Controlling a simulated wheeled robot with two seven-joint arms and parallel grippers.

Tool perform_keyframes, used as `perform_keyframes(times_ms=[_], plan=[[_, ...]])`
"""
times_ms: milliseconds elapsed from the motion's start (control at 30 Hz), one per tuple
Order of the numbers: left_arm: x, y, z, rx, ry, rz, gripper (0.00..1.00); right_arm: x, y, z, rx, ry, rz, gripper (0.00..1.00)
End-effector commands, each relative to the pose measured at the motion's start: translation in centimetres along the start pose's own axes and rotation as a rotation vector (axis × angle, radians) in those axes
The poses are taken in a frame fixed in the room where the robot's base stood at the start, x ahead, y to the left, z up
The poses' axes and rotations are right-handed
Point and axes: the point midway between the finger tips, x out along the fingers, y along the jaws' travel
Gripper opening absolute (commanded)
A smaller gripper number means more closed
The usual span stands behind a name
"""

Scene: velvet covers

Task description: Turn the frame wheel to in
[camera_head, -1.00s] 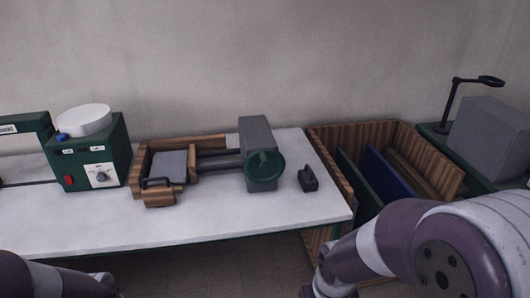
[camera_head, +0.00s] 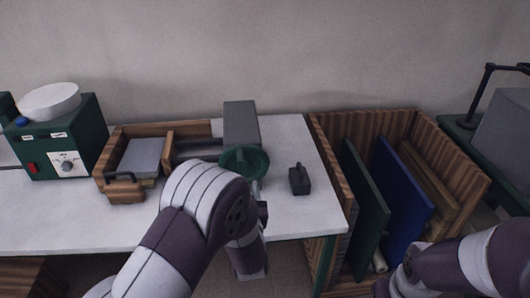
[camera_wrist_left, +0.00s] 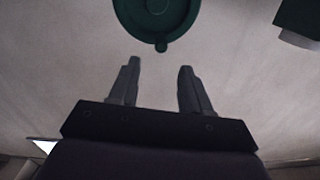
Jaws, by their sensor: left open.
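The frame wheel, a dark green round wheel (camera_head: 246,161), is on the front of a grey block (camera_head: 240,124) on the white table. In the left wrist view the wheel (camera_wrist_left: 157,14) is at the top, with a small knob on its lower rim. My left gripper (camera_wrist_left: 157,78) is open and empty, its two fingers pointing toward the wheel and apart from it. In the head view my left arm is in front of the table, just below the wheel, and hides most of the gripper. Of my right arm only links show, at lower right.
A wooden frame (camera_head: 118,134) with a grey pad stands left of the wheel. A small dark block (camera_head: 299,180) stands right of it. A green machine (camera_head: 68,141) is at left. A wooden crate (camera_head: 335,153) with upright panels stands right of the table.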

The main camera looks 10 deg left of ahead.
Motion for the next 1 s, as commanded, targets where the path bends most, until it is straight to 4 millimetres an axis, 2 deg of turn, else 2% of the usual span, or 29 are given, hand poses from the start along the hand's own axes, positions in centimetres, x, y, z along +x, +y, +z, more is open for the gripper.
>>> perform_keyframes(times_ms=[67,300,500,700,967,1000], plan=[[0.9,-0.1,-0.3,0.006,0.009,-0.003,0.48,-0.3,0.0,0.0,0.0,0.0,0.0,0.43],[6.7,-0.1,-0.4,0.004,0.007,-0.002,0.48,-1.2,0.0,-0.1,0.0,0.0,0.0,0.43],[10.6,0.0,-0.4,0.005,0.008,0.001,0.48,-1.8,0.0,-0.2,0.0,0.0,0.0,0.43],[12.3,0.0,-0.3,0.005,0.007,0.001,0.48,-1.9,0.0,-0.2,0.0,0.0,0.0,0.43],[12.5,0.0,-0.3,0.005,0.006,0.002,0.48,-1.9,0.0,-0.2,0.0,0.0,0.0,0.43],[12.4,0.0,-0.3,0.005,0.006,0.002,0.45,-1.9,0.0,-0.2,0.0,0.0,0.0,0.43]])
